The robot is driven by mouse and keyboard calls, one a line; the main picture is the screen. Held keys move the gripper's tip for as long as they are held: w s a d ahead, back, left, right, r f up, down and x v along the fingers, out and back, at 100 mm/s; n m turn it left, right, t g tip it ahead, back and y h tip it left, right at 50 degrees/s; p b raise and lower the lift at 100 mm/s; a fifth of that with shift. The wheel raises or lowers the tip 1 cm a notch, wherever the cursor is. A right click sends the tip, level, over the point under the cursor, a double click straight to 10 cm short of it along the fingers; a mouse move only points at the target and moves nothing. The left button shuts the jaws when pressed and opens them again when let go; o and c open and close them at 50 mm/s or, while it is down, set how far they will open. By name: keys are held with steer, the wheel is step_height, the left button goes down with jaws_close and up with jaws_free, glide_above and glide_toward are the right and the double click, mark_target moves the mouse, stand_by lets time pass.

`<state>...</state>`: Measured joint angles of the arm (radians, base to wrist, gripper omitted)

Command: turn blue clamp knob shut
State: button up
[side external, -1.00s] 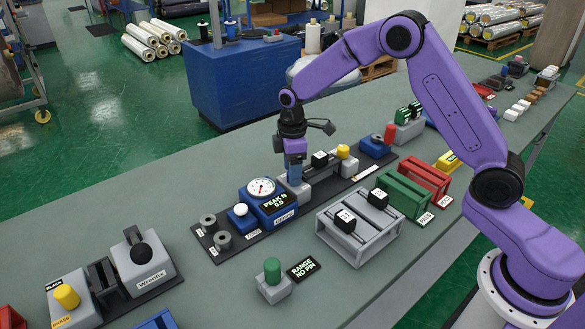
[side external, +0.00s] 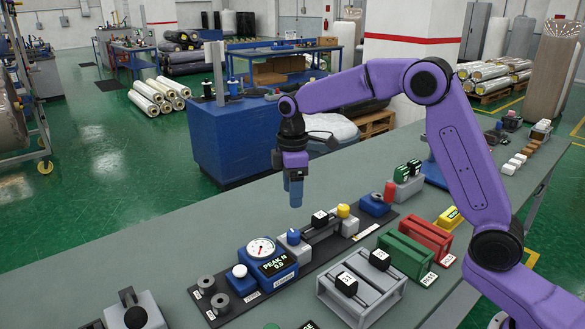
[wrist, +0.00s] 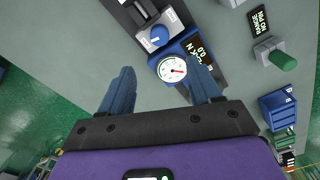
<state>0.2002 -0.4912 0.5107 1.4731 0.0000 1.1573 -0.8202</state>
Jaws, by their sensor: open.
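The blue clamp knob (side external: 293,237) sits on a grey clamp block beside the blue gauge box (side external: 268,268) with its round white dial. In the wrist view the knob (wrist: 158,36) shows from above as a blue disc, close to the dial (wrist: 172,69). My gripper (side external: 296,206) is above the knob, clear of it, with its fingers pointing down. In the wrist view the two blue fingers of my gripper (wrist: 164,84) stand apart with nothing between them. The gauge display reads PEAK N 0.0 in the side view.
A yellow knob (side external: 343,210) and a labelled black cube (side external: 320,218) are on the same fixture, right of the blue knob. A grey rack (side external: 362,285) with black cubes stands in front. Green (side external: 406,254) and red (side external: 427,236) trays are to the right. The bench behind the fixture is clear.

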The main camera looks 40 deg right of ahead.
step_height(320, 180, up, 6)
glide_above(293, 233)
steer(key=shift+f, duration=0.2)
stand_by(0.5)
step_height(293, 233, down, 18)
steer(key=shift+r, duration=0.25)
stand_by(0.4)
steer(key=c, duration=1)
